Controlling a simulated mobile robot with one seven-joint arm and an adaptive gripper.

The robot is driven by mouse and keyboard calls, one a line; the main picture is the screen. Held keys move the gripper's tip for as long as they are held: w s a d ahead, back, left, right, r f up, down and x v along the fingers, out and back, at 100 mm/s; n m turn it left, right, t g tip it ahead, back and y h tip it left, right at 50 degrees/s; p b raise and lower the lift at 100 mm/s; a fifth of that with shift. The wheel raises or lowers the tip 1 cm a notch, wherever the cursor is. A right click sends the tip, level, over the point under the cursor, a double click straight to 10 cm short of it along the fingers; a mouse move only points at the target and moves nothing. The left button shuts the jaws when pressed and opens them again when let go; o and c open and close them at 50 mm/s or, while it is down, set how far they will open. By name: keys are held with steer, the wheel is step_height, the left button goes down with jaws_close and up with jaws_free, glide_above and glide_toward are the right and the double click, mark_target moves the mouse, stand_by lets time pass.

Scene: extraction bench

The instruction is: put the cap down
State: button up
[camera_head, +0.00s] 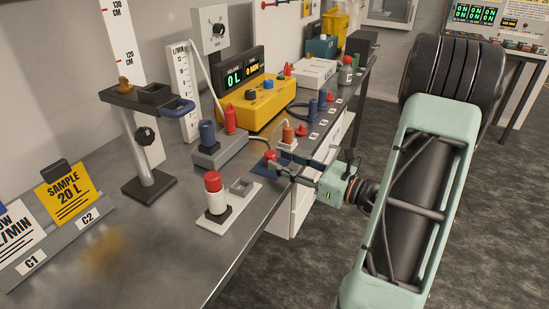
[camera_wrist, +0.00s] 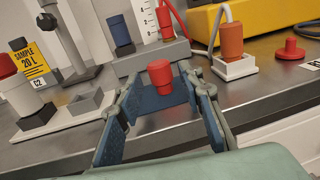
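A red cap (camera_head: 270,155) with a narrower lower part is near the bench's front edge. My gripper (camera_head: 283,168) reaches in low over the front edge from the right.
A white base with a red-topped cylinder (camera_head: 213,190) and a grey square socket (camera_head: 243,186) stand left of my gripper. An orange cylinder (camera_wrist: 232,42) in a white holder and another red cap (camera_wrist: 290,50) are to the right. A grey block with a blue cylinder (camera_head: 207,134) stands behind.

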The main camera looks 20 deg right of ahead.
steer(key=v, duration=0.8)
steer(key=shift+s+d, duration=0.15)
steer(key=shift+s, duration=0.1)
